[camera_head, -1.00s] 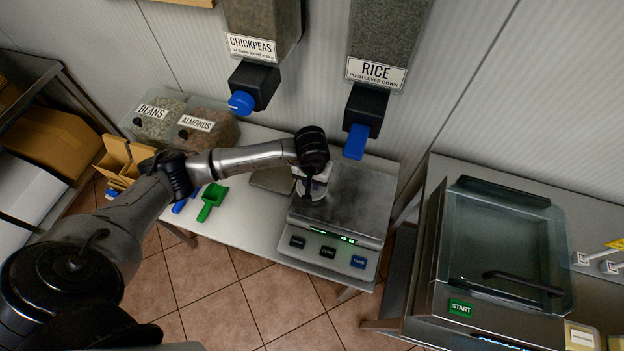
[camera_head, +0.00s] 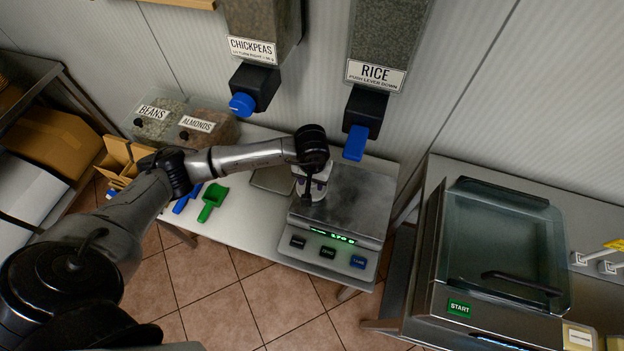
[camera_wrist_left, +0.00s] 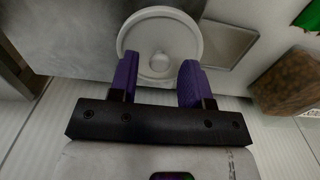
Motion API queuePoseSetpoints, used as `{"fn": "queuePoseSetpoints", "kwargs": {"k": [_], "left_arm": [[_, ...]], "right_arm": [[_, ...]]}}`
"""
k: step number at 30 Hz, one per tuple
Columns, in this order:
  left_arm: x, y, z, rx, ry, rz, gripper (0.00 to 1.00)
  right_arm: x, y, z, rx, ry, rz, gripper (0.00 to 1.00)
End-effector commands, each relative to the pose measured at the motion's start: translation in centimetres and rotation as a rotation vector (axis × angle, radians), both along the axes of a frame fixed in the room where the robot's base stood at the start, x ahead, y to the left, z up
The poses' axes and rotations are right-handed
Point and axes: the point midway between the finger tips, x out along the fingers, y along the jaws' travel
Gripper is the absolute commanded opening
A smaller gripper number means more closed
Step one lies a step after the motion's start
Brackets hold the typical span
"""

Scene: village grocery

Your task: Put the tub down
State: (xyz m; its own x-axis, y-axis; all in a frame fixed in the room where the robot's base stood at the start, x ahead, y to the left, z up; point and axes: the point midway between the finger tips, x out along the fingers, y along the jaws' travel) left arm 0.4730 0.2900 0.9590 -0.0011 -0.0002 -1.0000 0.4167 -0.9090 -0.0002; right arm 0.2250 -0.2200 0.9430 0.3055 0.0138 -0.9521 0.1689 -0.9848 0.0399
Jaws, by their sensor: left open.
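The tub (camera_wrist_left: 160,22) is white and round, seen from above in the left wrist view with a small round knob or disc in its middle. It stands at the left part of the steel scale plate (camera_head: 352,203). My left gripper (camera_wrist_left: 160,66) is open, its two purple fingers on either side of the tub's near rim; I cannot tell whether they touch it. In the head view my left gripper (camera_head: 312,186) and wrist hide much of the tub. The scale display (camera_head: 333,235) shows green digits, too small to read surely. My right gripper is not in view.
A shallow metal tray (camera_head: 272,180) lies left of the scale. A green scoop (camera_head: 212,202) and a blue scoop (camera_head: 187,197) lie farther left. The rice dispenser's blue lever (camera_head: 356,143) hangs above the scale. Bins of beans (camera_head: 153,120) and almonds (camera_head: 207,128) stand behind.

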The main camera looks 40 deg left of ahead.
Motion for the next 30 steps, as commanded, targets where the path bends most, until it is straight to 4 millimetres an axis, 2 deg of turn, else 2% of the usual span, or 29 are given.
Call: {"fn": "queuePoseSetpoints", "kwargs": {"k": [1,6,15,21,30], "left_arm": [[0.1,0.1,1.6,0.002,-0.002,0.0,0.44],[0.1,0.1,5.0,0.002,-0.004,0.0,0.44],[0.1,0.1,9.4,0.001,-0.002,0.0,0.44],[0.0,0.0,10.7,-0.001,0.0,-0.001,0.44],[0.0,0.0,10.9,0.0,0.0,0.0,0.44]], "right_arm": [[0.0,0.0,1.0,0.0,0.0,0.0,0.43],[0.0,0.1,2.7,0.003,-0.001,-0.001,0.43],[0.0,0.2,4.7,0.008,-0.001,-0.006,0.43],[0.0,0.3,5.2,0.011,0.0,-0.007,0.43],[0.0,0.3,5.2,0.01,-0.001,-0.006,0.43]]}}
